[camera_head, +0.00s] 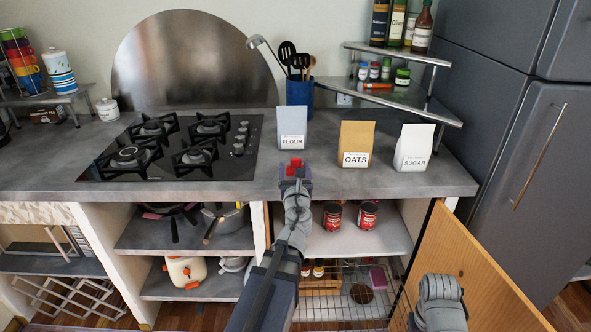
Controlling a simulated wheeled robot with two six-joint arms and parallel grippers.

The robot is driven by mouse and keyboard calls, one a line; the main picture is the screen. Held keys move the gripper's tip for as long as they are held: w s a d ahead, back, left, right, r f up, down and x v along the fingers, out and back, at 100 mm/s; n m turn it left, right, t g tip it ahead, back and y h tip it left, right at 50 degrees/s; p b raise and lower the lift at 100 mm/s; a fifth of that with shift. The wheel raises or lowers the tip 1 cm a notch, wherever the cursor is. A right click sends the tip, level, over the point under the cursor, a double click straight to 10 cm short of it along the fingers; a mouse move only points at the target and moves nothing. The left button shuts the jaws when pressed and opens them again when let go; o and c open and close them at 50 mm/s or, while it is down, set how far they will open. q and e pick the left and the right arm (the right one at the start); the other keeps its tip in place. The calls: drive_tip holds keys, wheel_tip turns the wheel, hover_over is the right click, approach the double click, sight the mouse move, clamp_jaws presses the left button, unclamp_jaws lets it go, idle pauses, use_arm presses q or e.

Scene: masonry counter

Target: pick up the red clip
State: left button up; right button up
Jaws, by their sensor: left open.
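The red clip (294,163) is a small red piece on the counter, in front of the flour bag, near the counter's front edge. My left gripper (295,172) is open at the clip, its jaws just at the near side of it. The gripper hides the clip's lower part, so I cannot tell whether the jaws touch it. Part of my right arm shows at the lower right, but its fingers are out of view.
The flour bag (292,127) stands just behind the clip. The oats bag (356,145) and sugar bag (413,149) stand to the right. A gas hob (110,171) lies to the left.

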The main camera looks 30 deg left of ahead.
use_arm(q)
drive_tip(key=shift+w+d+x, duration=0.1)
drive_tip(key=shift+d+x, duration=0.05)
drive_tip(key=shift+x, duration=1.8)
drive_tip(key=shift+w+d+x, duration=0.1)
drive_tip(key=shift+d+x, duration=0.05)
drive_tip(key=shift+x, duration=1.85)
drive_tip(key=shift+c, duration=0.2)
drive_tip(key=shift+s, duration=0.1)
clamp_jaws()
